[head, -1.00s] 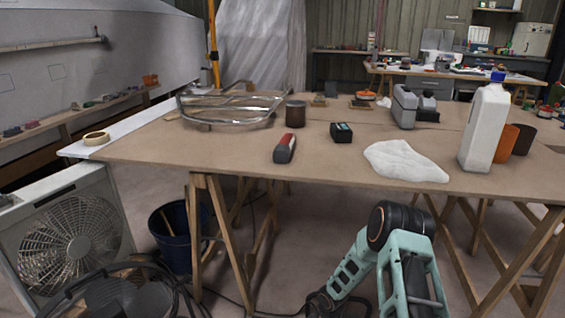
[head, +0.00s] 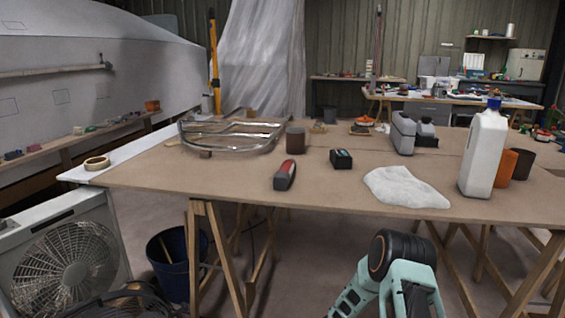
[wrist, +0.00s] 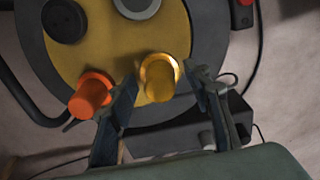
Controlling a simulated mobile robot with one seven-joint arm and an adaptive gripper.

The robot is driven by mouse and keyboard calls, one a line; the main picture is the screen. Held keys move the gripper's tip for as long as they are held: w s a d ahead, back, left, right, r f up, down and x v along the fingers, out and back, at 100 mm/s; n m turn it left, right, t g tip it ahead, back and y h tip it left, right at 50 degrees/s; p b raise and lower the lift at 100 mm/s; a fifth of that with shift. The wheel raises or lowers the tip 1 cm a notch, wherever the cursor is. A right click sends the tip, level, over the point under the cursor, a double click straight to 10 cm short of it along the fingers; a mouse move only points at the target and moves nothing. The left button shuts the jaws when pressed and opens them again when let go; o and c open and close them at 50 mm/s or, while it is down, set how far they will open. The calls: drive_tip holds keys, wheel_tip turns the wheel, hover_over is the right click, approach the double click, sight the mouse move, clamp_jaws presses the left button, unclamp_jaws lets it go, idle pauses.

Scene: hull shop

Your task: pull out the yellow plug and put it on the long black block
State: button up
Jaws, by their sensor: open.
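The yellow plug (wrist: 160,78) stands in the yellow face of a round, dark-rimmed reel (wrist: 112,42) in the wrist view. My gripper (wrist: 163,82) is open, with one finger on each side of the yellow plug; I cannot tell whether they touch it. A long black block (wrist: 178,136) lies beyond the fingers, below the reel in the picture and partly hidden by them. A small grey piece (wrist: 207,139) shows at the block, beside the right finger. In the head view my gripper, the plug and the block are out of sight.
An orange plug (wrist: 90,94) is close left of my left finger. A black knob (wrist: 65,20) is on the reel; thin cables run at right. In the head view, a wooden table (head: 240,185) carries a bottle (head: 484,155) and rag (head: 404,187). A fan (head: 65,255) stands at left.

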clamp_jaws()
idle(0.4)
drive_tip(key=shift+r+p, duration=2.1)
drive_tip(key=shift+r, duration=0.95)
